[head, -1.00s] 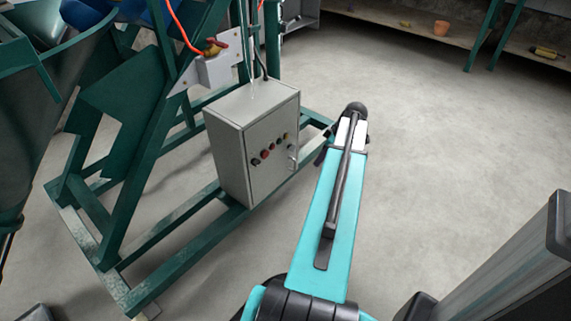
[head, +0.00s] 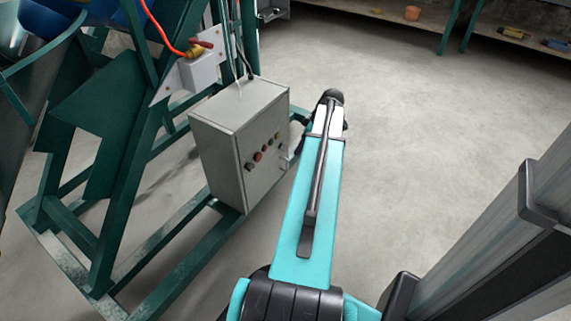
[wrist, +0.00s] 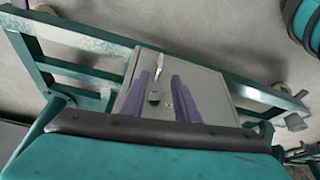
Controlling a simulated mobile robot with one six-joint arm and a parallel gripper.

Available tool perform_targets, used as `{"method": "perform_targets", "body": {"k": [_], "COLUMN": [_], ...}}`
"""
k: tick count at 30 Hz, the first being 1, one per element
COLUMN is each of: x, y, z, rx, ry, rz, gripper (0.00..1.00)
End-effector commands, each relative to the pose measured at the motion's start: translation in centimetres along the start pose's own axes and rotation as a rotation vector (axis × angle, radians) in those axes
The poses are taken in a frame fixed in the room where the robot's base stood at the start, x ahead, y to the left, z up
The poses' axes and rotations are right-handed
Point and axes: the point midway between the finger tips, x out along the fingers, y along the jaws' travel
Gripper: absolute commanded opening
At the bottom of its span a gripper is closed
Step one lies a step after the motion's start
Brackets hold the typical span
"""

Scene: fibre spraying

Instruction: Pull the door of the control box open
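The control box (head: 228,165) is a grey metal cabinet on the green frame, with a row of knobs and buttons on its front. Its door looks shut. The door's right edge, where a small handle (head: 284,158) sits, lies close to my arm in the head view. In the wrist view the box face (wrist: 205,85) lies ahead, and a metallic handle (wrist: 159,66) shows just beyond the fingertips. My gripper (wrist: 160,84) has two purple fingers spread apart, with nothing held. Contact with the box cannot be told. The head view hides the fingers behind my arm.
The green steel frame (head: 152,254) runs under and beside the box. The concrete floor (head: 420,140) to the right is clear. Shelves (head: 500,35) stand far back.

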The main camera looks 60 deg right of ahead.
Motion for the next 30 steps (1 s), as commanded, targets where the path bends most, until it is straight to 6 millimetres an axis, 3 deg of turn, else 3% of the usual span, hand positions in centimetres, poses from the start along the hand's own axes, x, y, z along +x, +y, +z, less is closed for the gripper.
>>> {"method": "perform_targets", "body": {"k": [11, 30], "x": [2.4, 11.4], "y": [-0.4, -0.5], "z": [-0.6, -0.7], "rx": [-0.010, -0.012], "ry": [0.000, 0.000], "rz": [-0.006, -0.006], "gripper": [0.29, 0.29]}}
